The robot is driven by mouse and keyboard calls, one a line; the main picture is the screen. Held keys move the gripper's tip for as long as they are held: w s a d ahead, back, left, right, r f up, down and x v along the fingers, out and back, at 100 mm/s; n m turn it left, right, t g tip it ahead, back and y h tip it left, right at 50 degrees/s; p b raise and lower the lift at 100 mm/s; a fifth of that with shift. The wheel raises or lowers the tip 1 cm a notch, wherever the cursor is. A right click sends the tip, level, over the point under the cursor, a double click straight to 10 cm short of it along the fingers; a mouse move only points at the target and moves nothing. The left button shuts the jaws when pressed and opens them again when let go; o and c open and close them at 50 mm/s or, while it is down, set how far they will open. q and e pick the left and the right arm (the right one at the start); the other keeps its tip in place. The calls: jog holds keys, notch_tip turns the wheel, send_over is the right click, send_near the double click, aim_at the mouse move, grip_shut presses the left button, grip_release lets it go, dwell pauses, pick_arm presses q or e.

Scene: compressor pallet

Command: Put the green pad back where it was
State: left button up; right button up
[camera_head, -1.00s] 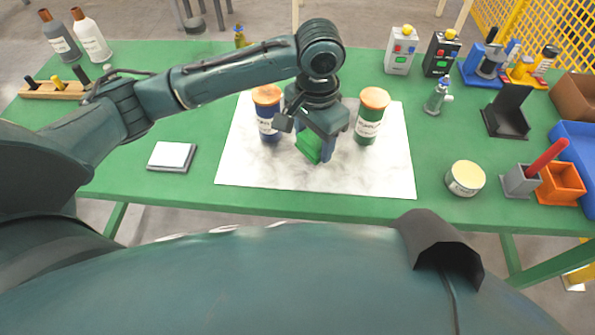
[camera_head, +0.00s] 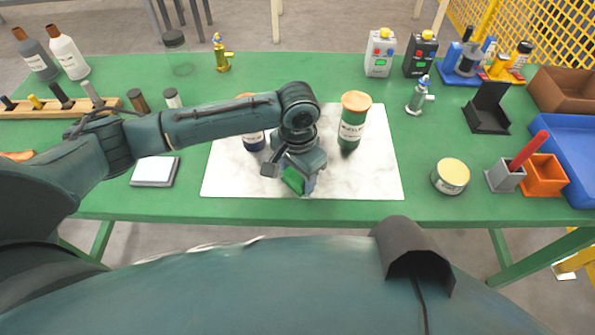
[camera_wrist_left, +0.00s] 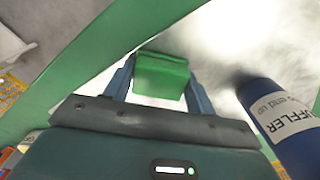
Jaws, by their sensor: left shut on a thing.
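The green pad (camera_head: 293,179) is between the fingers of my left gripper (camera_head: 299,184), over the front part of the white marbled mat (camera_head: 375,180). My left gripper is shut on it. The left wrist view also shows the green pad (camera_wrist_left: 160,76) between the two fingers. I cannot tell whether the pad touches the mat. A blue muffler bottle (camera_head: 254,140) with an orange cap is partly hidden behind my left arm. A green muffler bottle (camera_head: 352,122) with an orange cap stands to the right on the mat. My right gripper is not in view.
A white pad on a grey base (camera_head: 155,171) lies left of the mat. A round cream tin (camera_head: 450,177), a grey holder (camera_head: 505,175) and an orange bin (camera_head: 544,175) stand to the right. The green table (camera_head: 340,210) is bare along its front edge.

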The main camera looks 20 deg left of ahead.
aim_at(297, 174)
pick_arm(q)
jog(key=o, duration=1)
jog(key=shift+f, duration=0.1)
jog(key=shift+c, duration=0.2)
notch_tip(297, 174, up, 12)
jog(key=shift+r, duration=0.2)
